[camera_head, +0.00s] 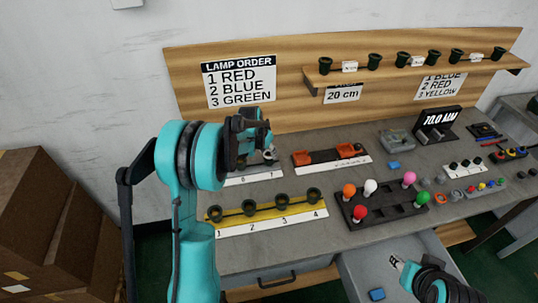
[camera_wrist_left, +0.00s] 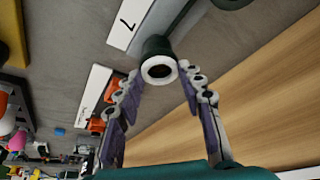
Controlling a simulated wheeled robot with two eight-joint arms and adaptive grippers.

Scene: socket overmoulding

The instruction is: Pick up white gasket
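The white gasket (camera_wrist_left: 143,73) is a pale ring on the end of a dark green socket (camera_wrist_left: 157,45), in the left wrist view. My left gripper (camera_wrist_left: 160,74) has its fingers apart, one tip on each side of the ring. The tips look very near its edges; I cannot tell whether they touch. In the head view my left gripper (camera_head: 262,135) is over the back left of the bench, by the strip marked 6 and 7, and largely hides the parts there. My right gripper (camera_head: 398,263) is low over the open drawer, its finger opening unclear.
A yellow rack (camera_head: 268,220) with several dark sockets stands in front. A strip with orange parts (camera_head: 331,157) lies to the right, then a dark tray (camera_head: 385,208) of coloured bulbs. A wooden back panel (camera_head: 290,110) rises close behind my left gripper.

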